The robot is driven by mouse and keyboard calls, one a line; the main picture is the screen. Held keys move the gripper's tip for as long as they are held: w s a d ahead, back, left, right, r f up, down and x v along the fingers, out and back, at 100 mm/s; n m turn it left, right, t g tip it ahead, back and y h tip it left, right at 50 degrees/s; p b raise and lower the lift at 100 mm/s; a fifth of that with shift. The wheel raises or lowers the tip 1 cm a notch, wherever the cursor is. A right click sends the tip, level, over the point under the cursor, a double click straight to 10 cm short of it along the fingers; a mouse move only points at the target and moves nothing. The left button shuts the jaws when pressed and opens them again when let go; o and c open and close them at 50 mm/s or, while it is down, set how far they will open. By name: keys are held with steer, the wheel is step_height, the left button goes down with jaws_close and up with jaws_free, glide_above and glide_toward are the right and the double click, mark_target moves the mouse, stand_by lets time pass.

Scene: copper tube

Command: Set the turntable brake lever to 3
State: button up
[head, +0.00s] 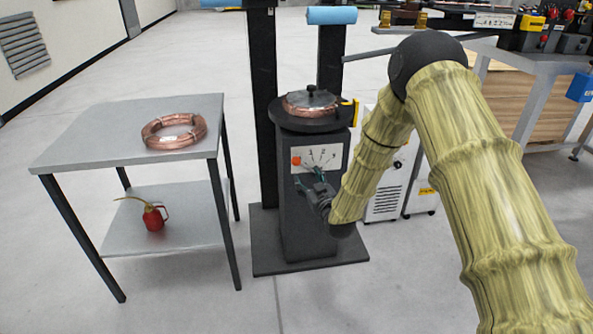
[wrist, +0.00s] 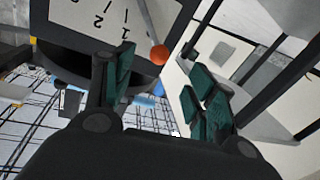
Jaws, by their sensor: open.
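The turntable (head: 306,121) stands on a dark pedestal and carries a copper coil. The pale dial plate (head: 322,158) on the pedestal's front has printed numbers and radiating lines. The brake lever's orange knob (head: 295,161) sits at the dial's left end, left of the numbers. In the wrist view, the grey lever (wrist: 149,22) ends in the orange knob (wrist: 159,54), beside the dial plate (wrist: 100,18). My gripper (head: 309,177) is open just below the dial. In the wrist view its teal fingers (wrist: 160,72) lie either side of the knob; contact cannot be told.
A grey side table (head: 85,128) at left holds another copper coil (head: 173,131), with a red oil can (head: 154,216) on its lower shelf. A white cabinet (head: 390,185) stands right of the pedestal. A workbench (head: 540,60) with tools is at upper right.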

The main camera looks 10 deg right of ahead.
mark_target(298, 163)
steer(key=x, duration=0.7)
steer(key=b+x, duration=0.1)
steer(key=x, duration=0.3)
steer(key=shift+w+r, duration=0.2)
steer(key=shift+r, duration=0.2)
steer(key=shift+c, duration=0.5)
jaws_close()
